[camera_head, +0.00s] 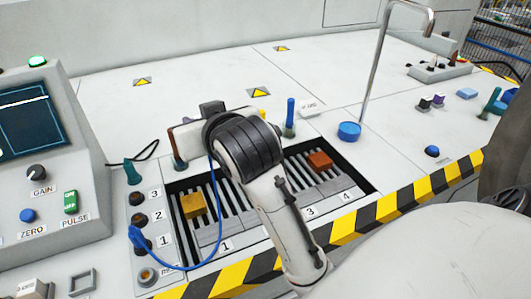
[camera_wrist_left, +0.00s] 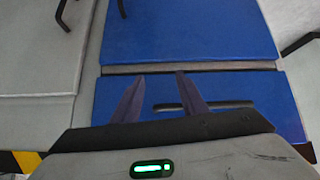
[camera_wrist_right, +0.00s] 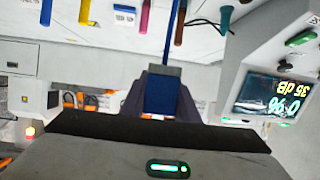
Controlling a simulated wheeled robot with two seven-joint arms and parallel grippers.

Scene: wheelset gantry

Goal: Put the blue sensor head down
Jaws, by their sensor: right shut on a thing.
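My right gripper (camera_wrist_right: 160,78) is shut on the blue sensor head (camera_wrist_right: 160,95), whose blue block shows between the fingers in the right wrist view. In the head view my right wrist hides the fingers and the sensor head, above the left part of the slotted tray (camera_head: 358,181). A blue cable (camera_head: 183,267) runs from the plug by socket 1 (camera_head: 138,238) up to behind my wrist.
A yellow block (camera_head: 193,205) and a red-brown block (camera_head: 320,161) lie in the tray. A console (camera_head: 40,160) stands at left. A blue round puck (camera_head: 349,131), a blue stick (camera_head: 290,113) and a thin metal post (camera_head: 376,75) are behind. The back bench is mostly clear.

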